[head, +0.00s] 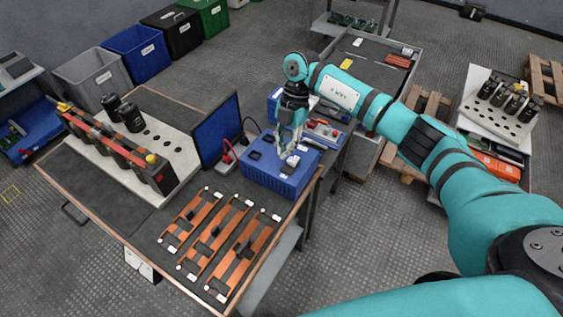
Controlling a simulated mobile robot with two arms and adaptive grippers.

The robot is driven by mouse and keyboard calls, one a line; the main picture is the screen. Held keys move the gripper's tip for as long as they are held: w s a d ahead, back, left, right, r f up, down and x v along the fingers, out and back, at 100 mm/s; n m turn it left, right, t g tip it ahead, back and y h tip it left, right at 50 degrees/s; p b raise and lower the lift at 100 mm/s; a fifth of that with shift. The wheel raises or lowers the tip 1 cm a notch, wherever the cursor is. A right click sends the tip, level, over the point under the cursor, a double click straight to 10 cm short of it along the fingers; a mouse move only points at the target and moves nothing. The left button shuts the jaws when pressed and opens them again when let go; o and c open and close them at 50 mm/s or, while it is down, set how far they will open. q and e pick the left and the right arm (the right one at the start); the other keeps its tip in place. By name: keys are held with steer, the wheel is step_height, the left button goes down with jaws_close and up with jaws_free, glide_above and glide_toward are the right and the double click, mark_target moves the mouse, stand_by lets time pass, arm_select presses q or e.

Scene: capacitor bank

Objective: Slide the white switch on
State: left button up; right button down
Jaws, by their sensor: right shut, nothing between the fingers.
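A blue box (272,178) stands at the right end of the workbench, beside an upright dark blue screen. On its top are small white parts near my gripper and a black part to the left; the white switch (292,160) appears to be one of these white parts, but its position is too small to tell. My right gripper (288,150) reaches down over the box top with its fingers shut and empty, at or just above the white part. I cannot tell whether it touches. My left gripper is not in view.
Copper bars (215,235) lie on the bench's front right. A white board (180,150) with black capacitors and a long bar unit fills the back left. The dark screen (216,130) stands close left of the box. A second bench with red-and-white parts stands behind it.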

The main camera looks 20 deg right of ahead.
steer(key=shift+v, duration=1.15)
steer(key=shift+s+a, duration=0.1)
